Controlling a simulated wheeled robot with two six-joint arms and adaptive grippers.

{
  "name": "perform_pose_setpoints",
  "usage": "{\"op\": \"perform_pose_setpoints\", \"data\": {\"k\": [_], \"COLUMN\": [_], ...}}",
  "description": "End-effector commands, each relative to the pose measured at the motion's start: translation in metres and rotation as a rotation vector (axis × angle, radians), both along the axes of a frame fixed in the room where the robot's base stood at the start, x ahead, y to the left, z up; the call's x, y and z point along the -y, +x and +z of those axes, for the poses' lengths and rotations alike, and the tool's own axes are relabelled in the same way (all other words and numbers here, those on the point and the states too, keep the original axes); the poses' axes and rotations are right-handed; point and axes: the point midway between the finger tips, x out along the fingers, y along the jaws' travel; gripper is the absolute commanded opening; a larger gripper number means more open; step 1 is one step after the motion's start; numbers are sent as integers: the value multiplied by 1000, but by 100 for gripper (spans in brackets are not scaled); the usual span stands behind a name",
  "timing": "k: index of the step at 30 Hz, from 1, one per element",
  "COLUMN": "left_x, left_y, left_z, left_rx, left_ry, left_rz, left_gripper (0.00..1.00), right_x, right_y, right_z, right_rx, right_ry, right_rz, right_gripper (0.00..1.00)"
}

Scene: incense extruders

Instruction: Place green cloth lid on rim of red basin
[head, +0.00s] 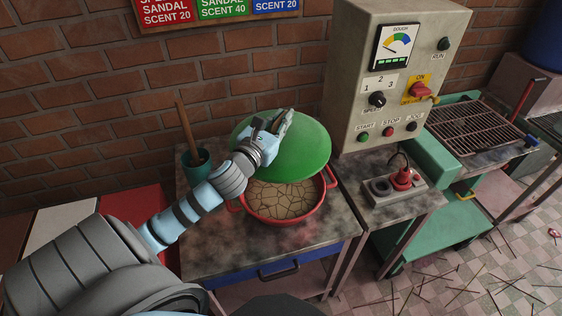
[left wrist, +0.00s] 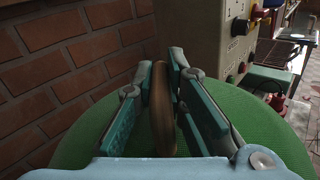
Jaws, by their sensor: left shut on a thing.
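The green cloth lid (head: 300,150) is a round green disc in the head view, above the back part of the red basin (head: 329,184). It covers the basin's rear, and the front of the basin shows cracked tan dough (head: 282,198) inside. Whether the lid touches the rim I cannot tell. My left gripper (head: 284,122) is over the lid, shut on its handle. In the left wrist view the fingers (left wrist: 160,95) close around a brown upright handle (left wrist: 161,110), with the green lid (left wrist: 255,115) spread below. My right gripper is not in view.
The basin stands on a stained worktable (head: 222,254). A teal cup (head: 197,166) with a wooden stick is at its back left. A grey control box (head: 393,75) stands behind at the right, above a small switch block (head: 388,190). Sticks litter the floor (head: 480,272).

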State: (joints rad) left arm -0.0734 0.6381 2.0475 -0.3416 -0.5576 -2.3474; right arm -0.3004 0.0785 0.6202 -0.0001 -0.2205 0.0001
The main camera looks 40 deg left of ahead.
Motion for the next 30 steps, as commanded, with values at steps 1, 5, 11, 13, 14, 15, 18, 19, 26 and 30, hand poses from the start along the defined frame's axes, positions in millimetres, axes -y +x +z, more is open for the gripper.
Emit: {"op": "perform_pose_setpoints", "data": {"k": [1,5,11,13,14,15,18,19,26,30], "left_x": [0,0,1,1,1,1,1,1,1,1], "left_y": [0,0,0,0,0,0,0,0,0,0], "left_z": [-29,-84,-125,-132,-137,-145,-166,-169,-165,-167], "left_rx": [-6,-4,-1,-1,-1,-2,-1,-1,-1,-2], "left_ry": [-2,0,3,2,3,3,3,3,3,3], "left_rz": [2,0,-4,-5,-5,-4,-5,-5,-5,-5], "left_gripper": [0,0,0,0,0,0,0,0,0,18], "right_x": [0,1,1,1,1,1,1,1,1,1], "right_y": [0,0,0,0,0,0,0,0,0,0], "right_z": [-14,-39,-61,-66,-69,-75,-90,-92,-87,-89], "right_rx": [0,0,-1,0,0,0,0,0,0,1], "right_ry": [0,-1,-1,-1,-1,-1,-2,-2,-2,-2], "right_rz": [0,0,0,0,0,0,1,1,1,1], "right_gripper": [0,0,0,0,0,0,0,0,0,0]}}
